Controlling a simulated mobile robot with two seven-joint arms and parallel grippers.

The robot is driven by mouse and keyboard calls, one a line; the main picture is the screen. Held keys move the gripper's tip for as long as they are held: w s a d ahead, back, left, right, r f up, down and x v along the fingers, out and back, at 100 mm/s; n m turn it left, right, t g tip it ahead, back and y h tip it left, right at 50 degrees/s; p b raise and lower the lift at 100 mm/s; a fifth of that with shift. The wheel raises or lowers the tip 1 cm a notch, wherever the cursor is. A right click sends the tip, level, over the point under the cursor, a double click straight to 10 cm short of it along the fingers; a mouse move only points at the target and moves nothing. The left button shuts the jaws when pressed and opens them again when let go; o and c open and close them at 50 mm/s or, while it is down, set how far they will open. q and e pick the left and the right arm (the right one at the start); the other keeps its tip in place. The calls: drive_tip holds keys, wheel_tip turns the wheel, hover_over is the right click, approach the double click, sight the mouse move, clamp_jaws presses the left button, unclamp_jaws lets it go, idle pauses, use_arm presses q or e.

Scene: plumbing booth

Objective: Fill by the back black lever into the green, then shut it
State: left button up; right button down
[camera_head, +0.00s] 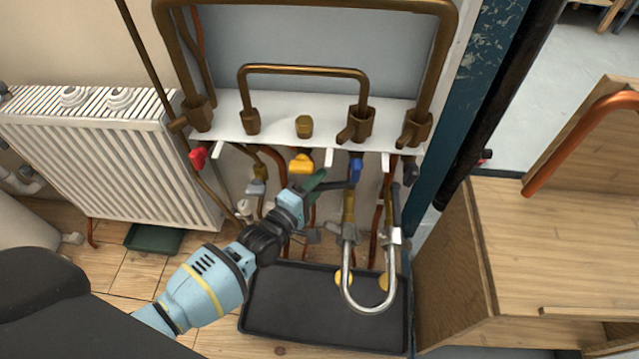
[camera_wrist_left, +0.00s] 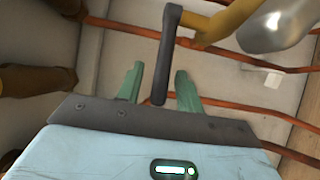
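My left gripper (camera_head: 322,184) reaches in from the lower left, below the white shelf. In the left wrist view its two green fingers (camera_wrist_left: 160,88) are spread, with a dark lever (camera_wrist_left: 163,60) between them and gaps on both sides. In the head view a dark bar (camera_head: 341,185) shows by the fingers below the blue handle; I cannot tell for sure that it is the same lever. Another black handle (camera_head: 410,170) hangs at the shelf's right end. A dark green tray (camera_head: 153,239) lies on the floor below the radiator. My right gripper is not in view.
A black tray (camera_head: 300,325) lies under the chrome U-shaped spout (camera_head: 369,307). Red (camera_head: 198,157), yellow (camera_head: 301,164) and blue (camera_head: 355,169) handles hang along the shelf (camera_head: 280,125). A white radiator (camera_head: 110,150) stands left; a wooden unit (camera_head: 550,240) stands right.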

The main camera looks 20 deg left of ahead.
use_arm(q)
drive_tip(key=shift+w+d, duration=0.15)
drive_tip(key=shift+w, duration=0.25)
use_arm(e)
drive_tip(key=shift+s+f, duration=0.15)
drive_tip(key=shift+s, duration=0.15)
use_arm(q)
drive_tip(key=shift+c, duration=0.3)
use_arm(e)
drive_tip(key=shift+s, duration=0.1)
use_arm(q)
clamp_jaws()
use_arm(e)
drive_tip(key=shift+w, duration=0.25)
